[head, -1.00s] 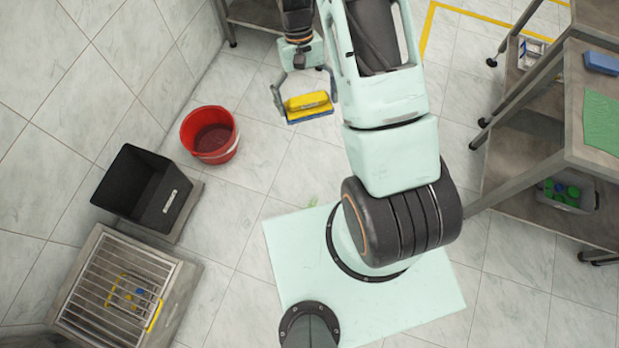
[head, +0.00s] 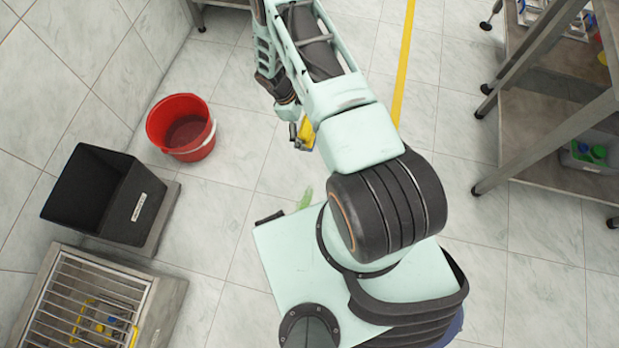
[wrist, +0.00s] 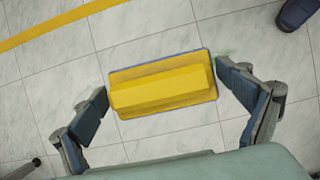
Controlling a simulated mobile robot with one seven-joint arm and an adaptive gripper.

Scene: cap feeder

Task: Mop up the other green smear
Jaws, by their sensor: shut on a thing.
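My gripper (wrist: 163,92) is shut on a yellow scrubber (wrist: 163,88) with a thin blue edge, held across its two ends. In the head view the scrubber (head: 307,131) is partly hidden behind my arm, and my gripper (head: 298,136) shows only in part. A green smear (head: 304,199) lies on the tiled floor, close to the edge of my pale base and below the scrubber in the picture. In the wrist view a faint green trace (wrist: 228,54) shows beside the right finger, mostly hidden. I cannot tell whether the scrubber touches the floor.
A red bucket (head: 181,128) stands at the left, beside a black bin (head: 112,195). A metal grated box (head: 165,305) is at lower left. A metal shelf unit (head: 540,125) stands at right. A dark blue rounded thing (wrist: 297,12) is at the wrist view's upper right.

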